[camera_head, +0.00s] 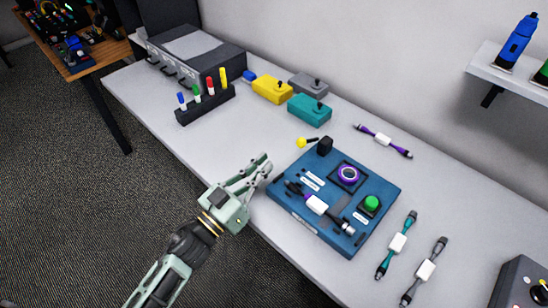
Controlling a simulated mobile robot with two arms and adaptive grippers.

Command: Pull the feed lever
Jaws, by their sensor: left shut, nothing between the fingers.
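The lever has a yellow ball knob (300,142) on a short dark rod. The rod comes out of a black block (325,146) at the far corner of the blue control panel (318,240), and the knob points left. My left gripper (266,162) is shut and empty. It is near the table's front edge, left of the panel, with its fingertips toward the lever. The fingertips are apart from the knob, nearer and to its left. My right gripper is not in view.
The panel bears a purple ring (348,174), a green button (372,203) and a white-labelled cable (317,204). Loose cables lie behind (383,140) and right (398,243) of it. A teal box (310,109), a yellow box (272,89) and a pen rack (205,104) stand farther back.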

